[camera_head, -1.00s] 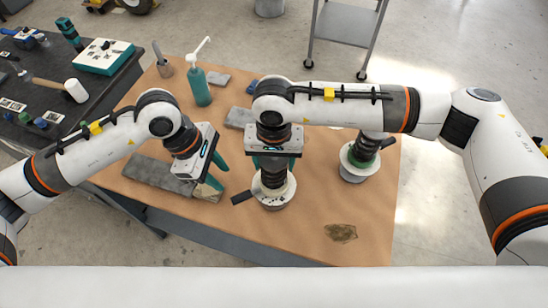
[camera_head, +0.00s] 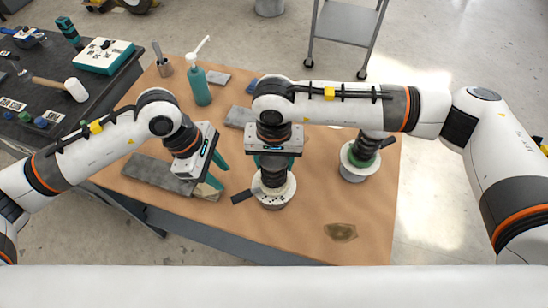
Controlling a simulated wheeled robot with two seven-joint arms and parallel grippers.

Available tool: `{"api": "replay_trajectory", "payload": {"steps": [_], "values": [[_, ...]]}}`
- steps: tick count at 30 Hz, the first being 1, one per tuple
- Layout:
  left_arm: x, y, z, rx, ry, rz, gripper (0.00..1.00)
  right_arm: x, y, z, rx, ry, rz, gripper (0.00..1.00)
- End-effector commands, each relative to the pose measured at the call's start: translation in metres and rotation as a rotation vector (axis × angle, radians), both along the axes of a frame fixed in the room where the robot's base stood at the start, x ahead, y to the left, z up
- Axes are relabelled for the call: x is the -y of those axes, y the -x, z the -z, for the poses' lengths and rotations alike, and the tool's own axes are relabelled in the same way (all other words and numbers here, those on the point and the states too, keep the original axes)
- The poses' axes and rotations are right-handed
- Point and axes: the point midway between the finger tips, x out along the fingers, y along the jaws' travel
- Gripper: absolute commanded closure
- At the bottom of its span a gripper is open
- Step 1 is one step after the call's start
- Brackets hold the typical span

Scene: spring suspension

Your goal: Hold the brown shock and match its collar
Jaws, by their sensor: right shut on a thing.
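A dark shock (camera_head: 274,178) stands upright in a round pale base (camera_head: 276,200) with a black lever at its left, near the table's middle. My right gripper (camera_head: 273,165) is over it, pointing down and shut on its upper part, hiding its top. Its brown colour and collar setting are too small to tell. A second dark shock with a green collar (camera_head: 363,160) stands in another round base (camera_head: 352,174) at the right, partly hidden by my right arm. My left gripper (camera_head: 217,172) is open, its teal fingers apart, left of the held shock.
A long grey slab (camera_head: 156,173) lies on the brown tabletop (camera_head: 305,235) under my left gripper. A teal pump bottle (camera_head: 200,88) and grey blocks stand behind. A dark stain (camera_head: 341,232) marks the front right. A dark bench with a mallet (camera_head: 74,90) is at left.

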Motion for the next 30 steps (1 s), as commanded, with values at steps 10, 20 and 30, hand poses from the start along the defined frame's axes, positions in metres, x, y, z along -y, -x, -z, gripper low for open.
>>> {"api": "replay_trajectory", "payload": {"steps": [10, 20, 30], "values": [[0.000, 0.000, 0.000, 0.000, 0.000, 0.000, 0.64, 0.000, -0.001, -0.001, 0.002, -0.001, 0.000, 0.71], [-0.007, -0.008, 0.008, -0.084, -0.005, -0.057, 0.59, 0.000, -0.001, -0.001, 0.002, -0.001, 0.000, 0.71], [-0.039, -0.042, 0.036, -0.605, 0.048, -0.384, 0.59, 0.000, -0.001, -0.001, 0.002, -0.001, 0.000, 0.71]]}}
